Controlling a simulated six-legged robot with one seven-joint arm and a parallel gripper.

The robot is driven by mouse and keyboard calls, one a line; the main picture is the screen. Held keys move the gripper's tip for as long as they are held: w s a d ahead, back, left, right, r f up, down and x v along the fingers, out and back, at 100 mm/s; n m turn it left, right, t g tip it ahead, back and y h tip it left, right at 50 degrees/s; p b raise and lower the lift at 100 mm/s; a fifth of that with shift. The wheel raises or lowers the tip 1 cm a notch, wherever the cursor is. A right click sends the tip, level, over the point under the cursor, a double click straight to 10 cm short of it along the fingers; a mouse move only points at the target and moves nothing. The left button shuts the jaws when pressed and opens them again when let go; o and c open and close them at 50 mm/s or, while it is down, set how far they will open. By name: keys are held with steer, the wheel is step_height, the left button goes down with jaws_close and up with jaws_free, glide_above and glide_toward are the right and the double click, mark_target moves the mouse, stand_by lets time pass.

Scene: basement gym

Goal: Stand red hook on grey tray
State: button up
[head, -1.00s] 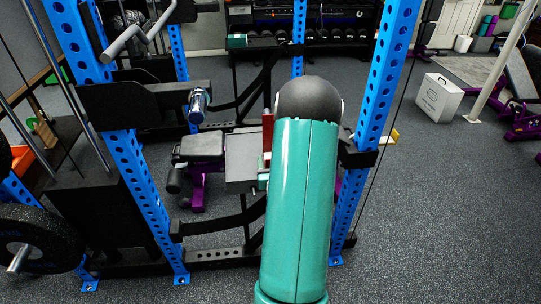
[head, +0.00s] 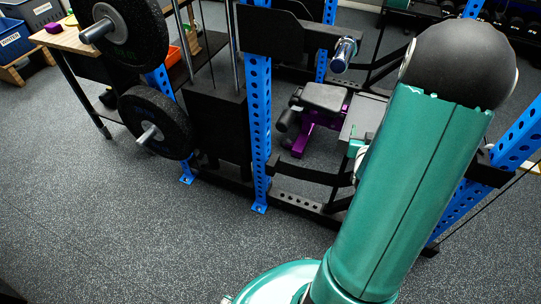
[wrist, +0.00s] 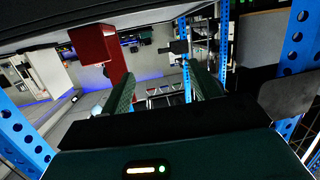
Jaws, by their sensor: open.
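A red piece (wrist: 92,42), which looks like the red hook, is at the upper left of the wrist view, against a dark grey band (wrist: 40,27) that may be the tray's edge; this view looks inverted. My gripper (wrist: 160,69) is open, with its two green fingers apart and nothing seen between them. The red piece is beside the left finger, outside the gap. In the head view, a grey flat-topped surface (head: 366,116), possibly the tray, shows left of my green arm. My arm hides the red piece there, and most of the gripper.
Blue rack uprights (head: 258,125) stand close around my arm. Black weight plates (head: 157,122) sit at the left. A purple-framed bench (head: 318,100) is behind the rack. A wooden table (head: 70,38) is at the back left. The floor at the lower left is clear.

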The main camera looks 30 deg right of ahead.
steer(key=w+a+r+n+g+y, duration=0.1)
steer(key=w+a+r+y, duration=0.1)
steer(key=a+r, duration=0.35)
steer(key=w+a+r+n+g+y, duration=0.1)
steer(key=w+a+r+n+y, duration=0.1)
steer(key=a, duration=0.6)
steer(key=w+a+r+n+y, duration=0.1)
steer(key=w+a+r+y, duration=0.2)
steer(key=a, duration=0.4)
steer(key=s+a+r+n+g+y, duration=0.1)
steer(key=s+a+r+g, duration=0.1)
steer(key=s+a, duration=0.5)
steer(key=s+a+r+n+g+y, duration=0.2)
steer(key=s+a+r, duration=0.3)
steer(key=s+a, duration=0.3)
steer(key=shift+s+a+n, duration=0.25)
steer(key=shift+a+n, duration=0.05)
steer(key=shift+a, duration=0.5)
steer(key=c, duration=0.6)
steer(key=shift+o, duration=0.2)
steer(key=shift+d, duration=0.1)
steer(key=shift+d, duration=0.1)
